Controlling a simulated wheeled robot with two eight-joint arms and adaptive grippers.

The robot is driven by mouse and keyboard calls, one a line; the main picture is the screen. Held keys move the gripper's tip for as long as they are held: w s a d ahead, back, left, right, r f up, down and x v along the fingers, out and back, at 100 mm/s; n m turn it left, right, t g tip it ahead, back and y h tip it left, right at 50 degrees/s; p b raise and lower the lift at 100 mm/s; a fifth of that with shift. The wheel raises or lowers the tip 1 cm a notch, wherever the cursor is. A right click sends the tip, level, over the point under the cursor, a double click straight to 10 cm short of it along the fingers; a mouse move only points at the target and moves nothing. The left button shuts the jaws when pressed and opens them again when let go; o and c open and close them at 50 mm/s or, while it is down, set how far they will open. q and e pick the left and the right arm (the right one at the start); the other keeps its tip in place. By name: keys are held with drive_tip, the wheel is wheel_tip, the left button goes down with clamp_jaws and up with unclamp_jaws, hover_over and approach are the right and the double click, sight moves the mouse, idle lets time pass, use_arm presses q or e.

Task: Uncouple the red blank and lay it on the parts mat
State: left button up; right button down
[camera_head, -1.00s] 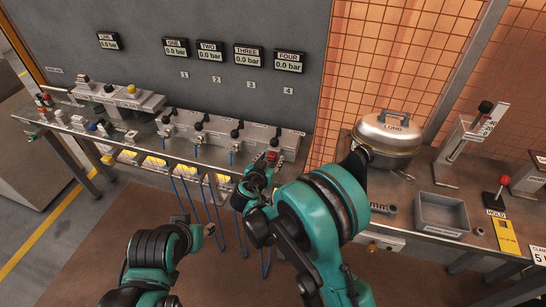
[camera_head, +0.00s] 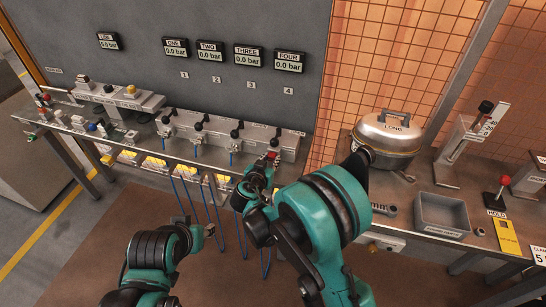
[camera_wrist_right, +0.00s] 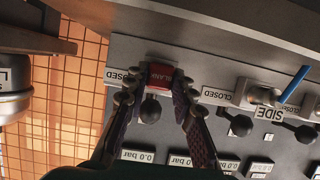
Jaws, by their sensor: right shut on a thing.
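The red blank (camera_wrist_right: 161,75) shows in the right wrist view, marked BLANK, at the edge of the grey manifold (camera_wrist_right: 135,50). It also shows in the head view (camera_head: 272,155) at the right end of the valve row, below the FOUR display. My right gripper (camera_wrist_right: 155,90) is shut on the red blank, one finger on each side. Whether the blank is still seated on its coupling I cannot tell. My left gripper (camera_head: 208,231) hangs in front of the bench, away from the valves; its jaws are too small to read. I cannot make out the parts mat.
A grey bin (camera_head: 441,214) and a lidded pot (camera_head: 387,138) marked LONG stand on the right bench. Black-knobbed valves (camera_head: 200,126) line the manifold. Blue hoses (camera_head: 218,235) hang below it. Displays ONE to FOUR read 0.0 bar.

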drive_tip(key=shift+s, duration=0.1)
drive_tip(key=shift+s+a, duration=0.3)
drive_tip(key=shift+s, duration=0.6)
drive_tip(key=shift+s+a, duration=0.35)
drive_tip(key=shift+s, duration=0.6)
drive_tip(key=shift+s+a, duration=0.3)
drive_tip(key=shift+s, duration=0.6)
drive_tip(key=shift+d, duration=0.1)
